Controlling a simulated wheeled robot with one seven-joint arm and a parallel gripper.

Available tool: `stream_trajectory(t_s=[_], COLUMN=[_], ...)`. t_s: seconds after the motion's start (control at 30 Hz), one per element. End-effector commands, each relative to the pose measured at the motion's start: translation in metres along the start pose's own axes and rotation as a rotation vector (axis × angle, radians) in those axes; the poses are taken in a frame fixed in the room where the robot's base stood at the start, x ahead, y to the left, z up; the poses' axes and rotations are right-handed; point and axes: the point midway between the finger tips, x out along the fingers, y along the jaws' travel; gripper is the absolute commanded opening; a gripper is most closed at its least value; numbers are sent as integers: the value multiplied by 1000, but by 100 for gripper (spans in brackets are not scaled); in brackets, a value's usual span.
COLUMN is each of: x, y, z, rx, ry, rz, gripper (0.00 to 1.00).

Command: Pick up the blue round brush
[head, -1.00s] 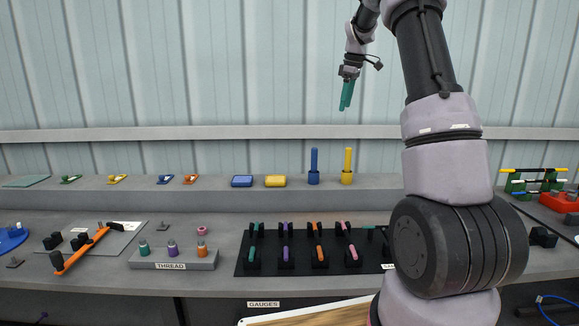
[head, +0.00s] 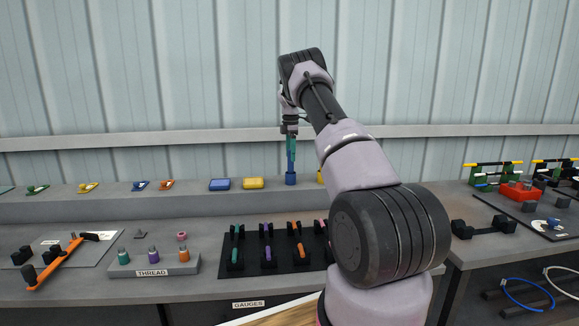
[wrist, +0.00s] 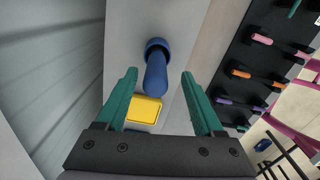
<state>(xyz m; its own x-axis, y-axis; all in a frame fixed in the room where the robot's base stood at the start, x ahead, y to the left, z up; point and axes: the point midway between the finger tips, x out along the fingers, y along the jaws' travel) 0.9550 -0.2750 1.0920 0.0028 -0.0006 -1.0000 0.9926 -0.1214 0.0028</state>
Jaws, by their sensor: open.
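The blue round brush (head: 291,178) stands upright on the raised back shelf, its wide end down and its thin handle up. My gripper (head: 290,145) points down right above it, its green fingers overlapping the top of the handle in the head view. In the wrist view the blue brush (wrist: 156,68) shows between the two open fingertips (wrist: 159,73), with gaps on both sides. I cannot tell how far the fingers reach down along the handle.
A yellow box (head: 253,183) and a blue box (head: 219,184) stand left of the brush. A yellow brush (head: 320,177) is mostly hidden behind my arm. The thread stand (head: 185,268) and a black gauge mat (head: 251,265) lie on the lower bench.

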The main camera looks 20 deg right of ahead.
Motion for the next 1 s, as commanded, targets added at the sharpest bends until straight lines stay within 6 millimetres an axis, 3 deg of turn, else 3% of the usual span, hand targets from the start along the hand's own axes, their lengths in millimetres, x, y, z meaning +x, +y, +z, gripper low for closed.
stream_trajectory(t_s=[0.33, 0.67, 0.8, 0.87, 1.0], x=[45, 52, 52, 52, 52], y=[5, 5, 5, 5, 5], z=[0, 0, 0, 0, 0], rx=[1, 1, 1, 1, 1], ry=[0, 0, 0, 0, 0], rz=[-1, 1, 1, 1, 1], gripper=[69, 69, 20, 0, 0])
